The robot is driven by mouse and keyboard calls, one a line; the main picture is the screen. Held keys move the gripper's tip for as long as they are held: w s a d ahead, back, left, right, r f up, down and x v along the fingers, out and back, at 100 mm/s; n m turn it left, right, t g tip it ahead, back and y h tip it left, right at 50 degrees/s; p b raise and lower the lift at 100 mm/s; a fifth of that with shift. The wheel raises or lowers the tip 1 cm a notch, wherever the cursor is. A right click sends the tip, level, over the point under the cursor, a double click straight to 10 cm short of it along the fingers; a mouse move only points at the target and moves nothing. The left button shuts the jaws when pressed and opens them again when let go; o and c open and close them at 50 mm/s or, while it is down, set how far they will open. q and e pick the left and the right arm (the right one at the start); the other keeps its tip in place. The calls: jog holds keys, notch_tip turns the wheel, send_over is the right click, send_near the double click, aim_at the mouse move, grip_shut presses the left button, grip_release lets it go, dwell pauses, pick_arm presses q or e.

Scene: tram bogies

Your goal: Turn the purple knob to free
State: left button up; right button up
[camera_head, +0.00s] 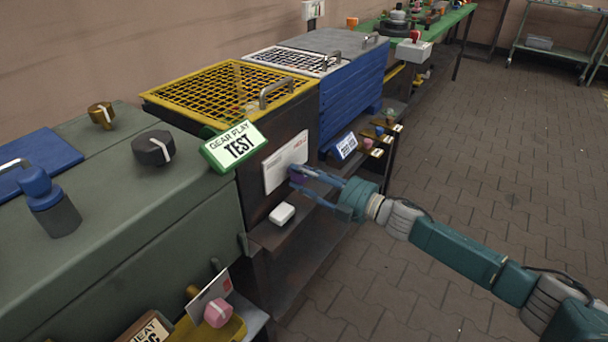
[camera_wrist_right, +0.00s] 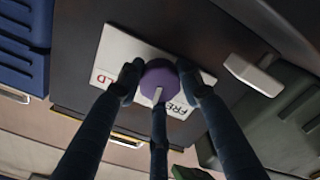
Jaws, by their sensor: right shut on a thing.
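The purple knob (camera_wrist_right: 159,80) sits on a white label plate (camera_wrist_right: 125,48) on the dark front of a cabinet. The plate shows part of a red word ending in "LD" on the left and part of "FREE" on the right in the right wrist view. A white mark on the knob points down in that view, with a finger partly over it. My right gripper (camera_wrist_right: 160,85) is shut on the knob, its fingers around it. In the head view the right gripper (camera_head: 297,178) reaches the plate (camera_head: 279,166) from the right, mostly covering the knob. My left gripper is out of view.
A white box (camera_head: 282,213) sits on the ledge below the plate. A green cabinet with a black knob (camera_head: 153,148) stands left. Open paved floor (camera_head: 500,150) lies right.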

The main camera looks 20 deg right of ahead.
jog(key=n, duration=0.2)
jog(key=shift+a+n, duration=0.15)
jog(key=shift+n, duration=1.45)
jog(key=shift+s+n, duration=0.1)
jog(key=shift+n, duration=0.2)
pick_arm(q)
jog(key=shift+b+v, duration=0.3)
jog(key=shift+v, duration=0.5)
pick_arm(e)
jog(key=o, duration=1.1)
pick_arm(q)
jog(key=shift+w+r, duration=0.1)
pick_arm(e)
jog(key=shift+o, duration=0.2)
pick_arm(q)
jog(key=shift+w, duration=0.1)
